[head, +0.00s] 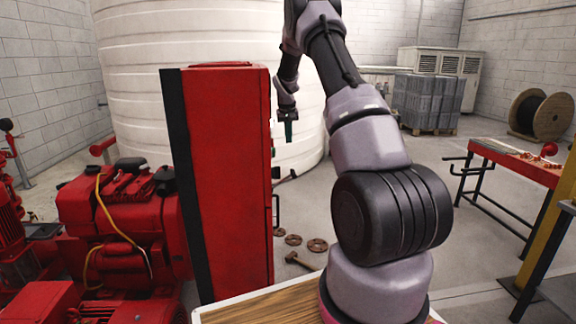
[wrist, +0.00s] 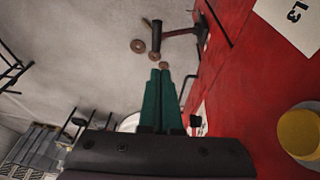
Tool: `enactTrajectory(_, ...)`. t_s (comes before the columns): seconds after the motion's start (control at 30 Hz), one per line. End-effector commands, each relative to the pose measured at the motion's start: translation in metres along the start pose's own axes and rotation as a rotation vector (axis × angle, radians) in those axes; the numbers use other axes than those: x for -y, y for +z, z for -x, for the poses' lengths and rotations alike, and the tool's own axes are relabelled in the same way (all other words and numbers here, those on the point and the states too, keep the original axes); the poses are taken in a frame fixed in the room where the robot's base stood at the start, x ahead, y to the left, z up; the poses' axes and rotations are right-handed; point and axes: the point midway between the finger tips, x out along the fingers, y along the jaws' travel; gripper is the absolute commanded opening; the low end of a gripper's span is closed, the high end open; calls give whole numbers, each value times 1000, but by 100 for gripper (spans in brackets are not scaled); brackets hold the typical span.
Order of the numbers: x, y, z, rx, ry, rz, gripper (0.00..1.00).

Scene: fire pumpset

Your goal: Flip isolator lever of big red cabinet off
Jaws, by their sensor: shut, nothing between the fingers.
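The big red cabinet (head: 228,180) stands upright left of my arm in the head view. Its red front face (wrist: 240,100) fills the right of the wrist view. A round yellow part (wrist: 301,133) sits on that face at the right edge, partly cut off. My gripper (head: 288,131) hangs beside the cabinet's right side in the head view. In the wrist view its green fingers (wrist: 160,75) are together and empty, apart from the yellow part.
A black bar (wrist: 215,22) stands out by the cabinet face. A red-topped workbench (head: 515,160) is at right. Red pump machinery (head: 125,215) stands left, a white tank (head: 190,50) behind.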

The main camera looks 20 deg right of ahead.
Motion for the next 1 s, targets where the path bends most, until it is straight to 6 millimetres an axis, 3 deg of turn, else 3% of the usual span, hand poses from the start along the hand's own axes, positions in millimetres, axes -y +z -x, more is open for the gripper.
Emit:
enactTrajectory(0.37,0,1,-10,2,0,0,0)
enactTrajectory(0.8,0,1,-97,3,-1,-1,0)
enactTrajectory(1.0,-4,8,-126,2,0,0,0)
